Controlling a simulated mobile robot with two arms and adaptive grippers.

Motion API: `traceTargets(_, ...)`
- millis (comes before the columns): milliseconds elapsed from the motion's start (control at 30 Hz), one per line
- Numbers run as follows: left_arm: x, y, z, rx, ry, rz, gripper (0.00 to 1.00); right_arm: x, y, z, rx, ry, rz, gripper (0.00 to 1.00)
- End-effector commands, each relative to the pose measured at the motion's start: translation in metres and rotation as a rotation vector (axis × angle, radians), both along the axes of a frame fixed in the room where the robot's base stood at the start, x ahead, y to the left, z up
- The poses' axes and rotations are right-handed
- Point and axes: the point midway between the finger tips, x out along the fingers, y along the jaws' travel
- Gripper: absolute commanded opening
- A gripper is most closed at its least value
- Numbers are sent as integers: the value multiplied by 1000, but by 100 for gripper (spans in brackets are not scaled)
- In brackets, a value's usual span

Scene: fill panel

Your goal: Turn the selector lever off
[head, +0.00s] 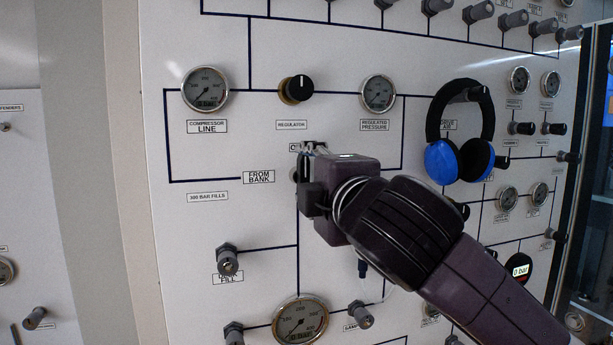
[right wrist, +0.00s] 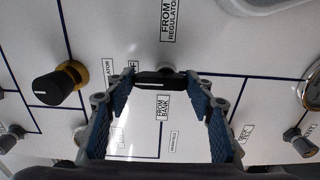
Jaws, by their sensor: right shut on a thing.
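The selector lever (right wrist: 160,82) is a black bar with a white line, mounted on the white panel (head: 230,140). In the right wrist view it lies crosswise between my fingertips, above the "FROM BANK" label (right wrist: 162,107) and below the "FROM REGULATOR" label (right wrist: 170,19). My right gripper (right wrist: 160,78) is shut on it, one finger at each end. In the head view my right gripper (head: 308,160) is against the panel, just right of the "FROM BANK" label (head: 259,177), and hides most of the lever. My left gripper is not in view.
The black regulator knob (head: 296,89) with its brass base is above my gripper, between the compressor line gauge (head: 205,89) and the regulated pressure gauge (head: 378,94). Blue and black headphones (head: 460,130) hang to the right. A large gauge (head: 300,322) is below.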

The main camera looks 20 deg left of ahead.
Motion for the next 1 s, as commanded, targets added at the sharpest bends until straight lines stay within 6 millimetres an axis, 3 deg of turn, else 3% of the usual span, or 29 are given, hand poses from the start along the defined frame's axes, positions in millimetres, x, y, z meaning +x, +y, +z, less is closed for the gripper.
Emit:
traceTargets(33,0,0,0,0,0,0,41,1,-1,-1,-1,1,-3,25)
traceTargets(67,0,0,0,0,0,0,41,1,-1,-1,-1,1,-3,52)
traceTargets(200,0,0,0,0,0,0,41,1,-1,-1,-1,0,-2,67)
traceTargets(633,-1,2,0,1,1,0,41,-8,-5,0,0,-1,1,67)
traceTargets(1000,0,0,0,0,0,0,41,-62,-43,1,0,-4,0,67)
